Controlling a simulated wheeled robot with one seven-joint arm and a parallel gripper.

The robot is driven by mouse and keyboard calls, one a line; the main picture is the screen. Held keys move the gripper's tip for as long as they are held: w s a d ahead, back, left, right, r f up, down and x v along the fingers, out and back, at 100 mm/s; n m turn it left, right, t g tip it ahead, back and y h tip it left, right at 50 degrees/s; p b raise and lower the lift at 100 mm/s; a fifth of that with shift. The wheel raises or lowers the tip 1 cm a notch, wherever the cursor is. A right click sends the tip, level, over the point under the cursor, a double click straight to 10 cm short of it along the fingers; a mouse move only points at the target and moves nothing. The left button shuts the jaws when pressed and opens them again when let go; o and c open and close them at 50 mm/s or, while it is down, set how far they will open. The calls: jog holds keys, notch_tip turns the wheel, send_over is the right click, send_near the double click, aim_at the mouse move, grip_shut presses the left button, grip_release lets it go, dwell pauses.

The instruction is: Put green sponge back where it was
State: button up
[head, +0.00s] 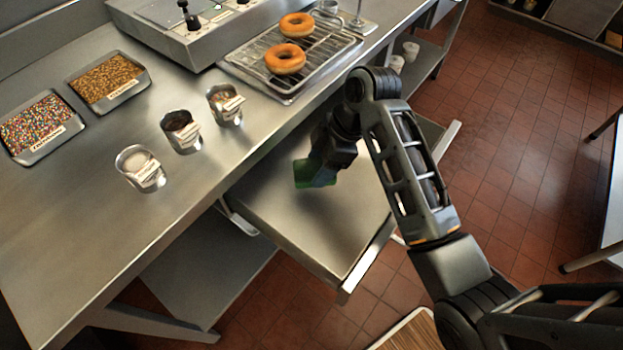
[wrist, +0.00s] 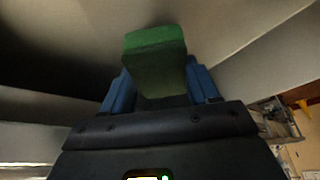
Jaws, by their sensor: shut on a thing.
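The green sponge (head: 316,173) is at the end of my arm in the head view, over the pulled-out steel drawer (head: 290,228) below the counter. In the wrist view the green sponge (wrist: 157,58) sits between the two blue fingers of my gripper (wrist: 158,88). My gripper (head: 328,160) is shut on the sponge. I cannot tell whether the sponge touches the drawer's bottom. My arm hides the drawer's right part.
On the steel counter (head: 75,205) stand three labelled cups (head: 181,132) and two trays of toppings (head: 108,82). A wire rack (head: 310,62) holds two doughnuts. The drawer's front edge (head: 368,255) juts over the tiled floor.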

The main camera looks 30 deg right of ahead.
jog(key=shift+w+a+f, duration=0.1)
jog(key=shift+a+f, duration=0.3)
jog(key=shift+a, duration=0.2)
jog(key=shift+a+f, duration=0.4)
jog(key=shift+a, duration=0.15)
jog(key=shift+a+f+p, duration=0.1)
jog(key=shift+f+p, duration=0.2)
jog(key=shift+f, duration=1.65)
jog(key=o, duration=1)
jog(key=shift+f, duration=0.1)
jog(key=v, duration=1.2)
